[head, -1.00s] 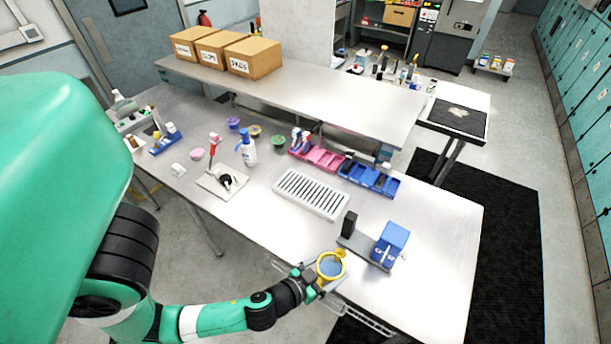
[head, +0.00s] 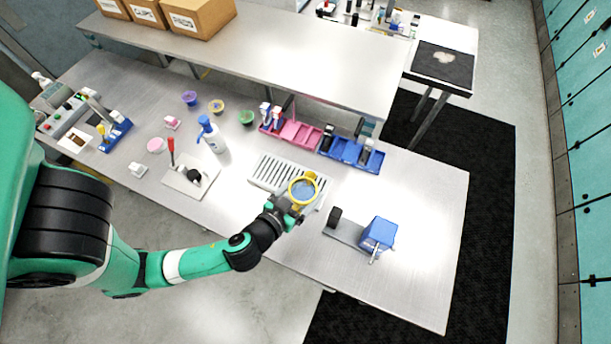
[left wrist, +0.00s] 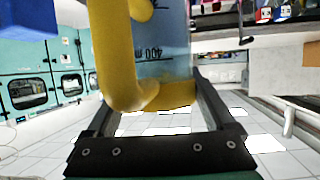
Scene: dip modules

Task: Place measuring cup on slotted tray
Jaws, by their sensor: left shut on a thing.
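The measuring cup (head: 303,190) has a yellow rim and handle and a clear bluish body. My left gripper (head: 291,207) is shut on it and holds it upright over the right end of the slotted tray. In the left wrist view the cup (left wrist: 165,65) shows close up between the fingers (left wrist: 165,105), with a 400 ml mark. The slotted tray (head: 268,171) is white with dark slots and lies on the steel table. The cup hides its right part. I cannot tell whether the cup touches the tray. My right gripper is not in view.
A blue device on a grey base (head: 378,234) stands right of the tray. Blue and pink bins (head: 340,150) stand behind it. A spray bottle (head: 212,135) and a red-levered plate (head: 190,178) are at left. The table's front right is clear.

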